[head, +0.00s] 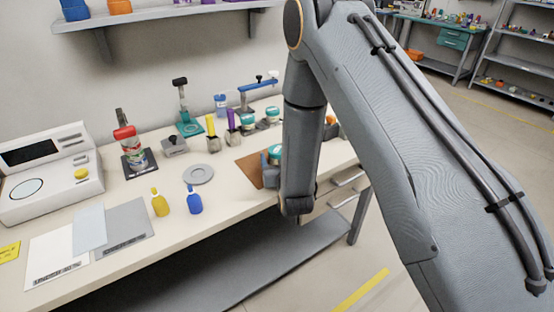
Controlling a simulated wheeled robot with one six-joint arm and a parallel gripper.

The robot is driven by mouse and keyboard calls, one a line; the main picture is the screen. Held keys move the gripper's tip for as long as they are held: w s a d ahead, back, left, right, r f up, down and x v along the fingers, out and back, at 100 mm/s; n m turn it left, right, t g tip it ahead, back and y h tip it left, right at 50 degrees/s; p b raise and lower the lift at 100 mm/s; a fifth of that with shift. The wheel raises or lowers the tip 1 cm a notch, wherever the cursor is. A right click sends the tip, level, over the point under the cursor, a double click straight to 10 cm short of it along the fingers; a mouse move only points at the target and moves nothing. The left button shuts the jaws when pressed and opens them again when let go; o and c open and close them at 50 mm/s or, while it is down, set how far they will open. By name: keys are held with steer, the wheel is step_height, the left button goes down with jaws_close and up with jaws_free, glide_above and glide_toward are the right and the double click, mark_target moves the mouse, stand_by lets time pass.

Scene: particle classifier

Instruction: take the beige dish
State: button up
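A round, shallow dish (198,174) lies flat on the white workbench (130,195), left of my arm. It looks light grey rather than clearly beige, and nothing stands on it. I see no other clearly beige dish. My arm comes down from the top right, and its lower link ends over the bench's front edge, right of the dish. My gripper's fingers cannot be made out, so I cannot see them holding anything. My arm hides part of the bench's right side.
Yellow (160,204) and blue (195,202) bottles stand in front of the dish. A brown mat (247,170) lies to its right, with teal-lidded jars near my arm. A white machine (45,175) and grey sheet (125,227) are left. Stamps and holders stand behind. A shelf (150,14) hangs above.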

steer(key=c, duration=1.4)
steer(key=shift+r, duration=0.2)
